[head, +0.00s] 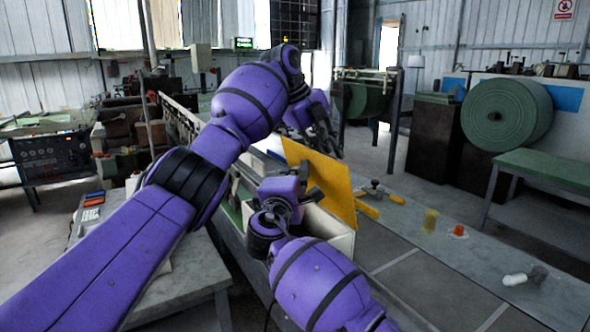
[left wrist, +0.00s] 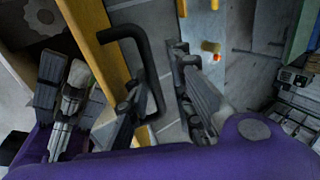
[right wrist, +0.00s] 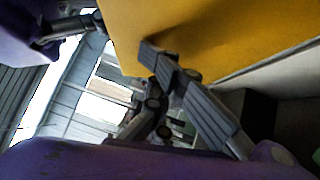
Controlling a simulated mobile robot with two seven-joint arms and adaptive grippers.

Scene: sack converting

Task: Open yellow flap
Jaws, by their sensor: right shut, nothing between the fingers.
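The yellow flap (head: 322,184) stands steeply raised on the pale-walled box (head: 330,232) in the head view. In the left wrist view the flap (left wrist: 98,32) is seen nearly edge-on, with a black bar handle (left wrist: 152,62) on one face. My left gripper (head: 318,125) is above and behind the flap; in its wrist view its fingers (left wrist: 162,95) are apart, with the handle's lower part near or between them. My right gripper (head: 305,180) is shut and empty on the flap's other side, over the box. In its wrist view the fingers (right wrist: 165,72) are close to or touching the flap (right wrist: 215,35).
A grey bench (head: 440,262) to the right carries a hammer (head: 380,191), a yellow cup (head: 430,220), a red-orange item (head: 458,232) and a white bottle-like item (head: 516,279). A green roll (head: 507,114) stands behind. A grey table (head: 180,285) is at left.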

